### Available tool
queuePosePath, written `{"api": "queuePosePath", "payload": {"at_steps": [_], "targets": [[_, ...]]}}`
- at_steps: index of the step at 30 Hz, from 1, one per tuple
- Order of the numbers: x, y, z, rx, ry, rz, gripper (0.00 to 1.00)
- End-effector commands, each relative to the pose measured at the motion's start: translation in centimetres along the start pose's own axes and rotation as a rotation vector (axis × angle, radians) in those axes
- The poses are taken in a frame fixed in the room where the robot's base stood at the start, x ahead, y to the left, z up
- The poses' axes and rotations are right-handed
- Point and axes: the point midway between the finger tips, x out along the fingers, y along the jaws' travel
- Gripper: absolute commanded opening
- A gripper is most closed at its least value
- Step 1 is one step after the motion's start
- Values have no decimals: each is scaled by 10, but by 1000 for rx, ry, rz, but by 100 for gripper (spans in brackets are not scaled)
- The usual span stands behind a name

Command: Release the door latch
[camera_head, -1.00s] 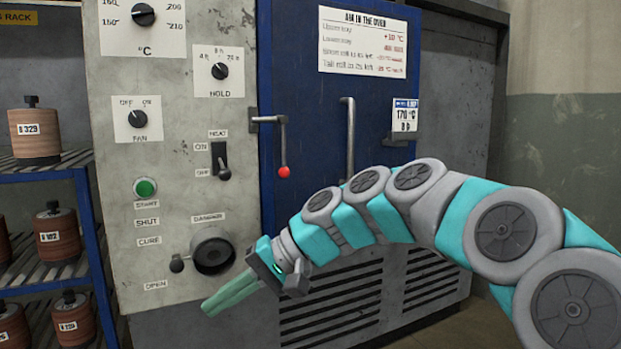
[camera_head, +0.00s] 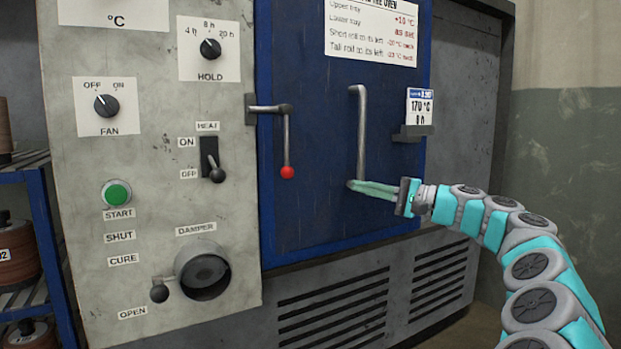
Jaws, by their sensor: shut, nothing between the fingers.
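The door latch is a grey lever with a red ball end (camera_head: 287,172). It hangs straight down from a bracket at the left edge of the blue oven door (camera_head: 325,215). A grey vertical door handle (camera_head: 361,130) stands to the right of the latch. My gripper (camera_head: 356,186) has long green fingers, shut and empty. It points left, with its tips at or just in front of the handle's lower end; I cannot tell whether they touch. The tips are right of the red ball, slightly lower and apart from it. The door looks closed.
The control panel (camera_head: 150,210) left of the door carries a heat switch (camera_head: 212,165), a fan knob (camera_head: 106,105) and a damper lever (camera_head: 159,292) that sticks out. A card holder (camera_head: 412,133) projects from the door's right side. A rack of rolls stands far left.

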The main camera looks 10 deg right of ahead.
Motion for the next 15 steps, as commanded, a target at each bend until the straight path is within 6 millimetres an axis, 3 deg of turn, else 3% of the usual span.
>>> {"api": "queuePosePath", "payload": {"at_steps": [9,15], "targets": [[3,0,1,-1,-2,2,0],[27,1,2,0,-6,4,0]]}}
